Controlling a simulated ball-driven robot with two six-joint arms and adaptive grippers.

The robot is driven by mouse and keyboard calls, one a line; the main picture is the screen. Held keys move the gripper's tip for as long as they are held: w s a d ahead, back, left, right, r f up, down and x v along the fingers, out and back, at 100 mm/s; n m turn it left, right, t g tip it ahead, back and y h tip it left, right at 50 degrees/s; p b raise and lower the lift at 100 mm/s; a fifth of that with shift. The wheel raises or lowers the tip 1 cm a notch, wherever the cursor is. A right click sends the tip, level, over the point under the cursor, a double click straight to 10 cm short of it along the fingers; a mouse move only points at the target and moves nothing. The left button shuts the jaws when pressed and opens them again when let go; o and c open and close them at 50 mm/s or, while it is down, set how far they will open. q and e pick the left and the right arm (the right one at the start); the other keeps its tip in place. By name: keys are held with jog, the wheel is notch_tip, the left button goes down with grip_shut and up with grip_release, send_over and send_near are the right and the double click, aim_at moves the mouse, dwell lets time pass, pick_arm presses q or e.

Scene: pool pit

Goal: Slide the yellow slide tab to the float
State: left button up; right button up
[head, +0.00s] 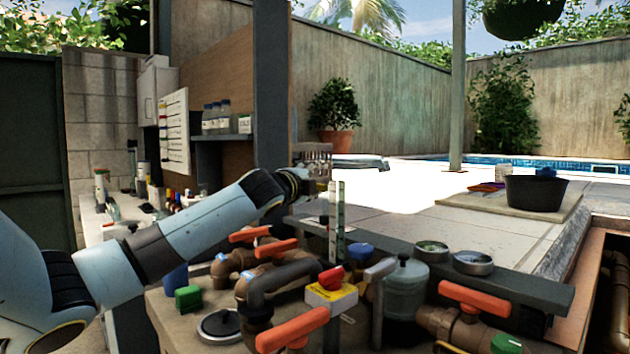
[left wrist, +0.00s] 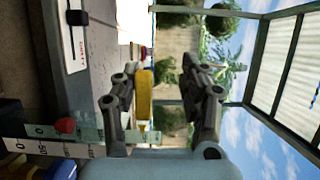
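The yellow slide tab (left wrist: 145,94) shows in the left wrist view between the two fingers of my left gripper (left wrist: 160,85). It lies close against the left finger, with a gap to the right finger; I cannot tell whether it touches. In the head view, my left gripper (head: 318,172) is at the top of an upright, clear greenish scale (head: 336,225) and mostly hides the tab. A small red piece, likely the float (left wrist: 65,126), shows on the scale in the left wrist view, well away from the tab along it. My right gripper is not in view.
Brown pipes with orange-handled valves (head: 292,329), a yellow box with a red knob (head: 332,290) and a grey-green canister (head: 405,289) crowd the bench below the scale. A dark beam (head: 480,275) runs behind.

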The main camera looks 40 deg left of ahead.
pick_arm(q)
jog(key=shift+r, duration=0.1)
jog(key=shift+s+d, duration=0.15)
jog(key=shift+s, duration=0.2)
jog(key=p+v, duration=0.4)
jog(key=v, duration=0.7)
jog(key=shift+s, duration=0.35)
jog(key=shift+d+p, duration=0.1)
jog(key=shift+p, duration=0.35)
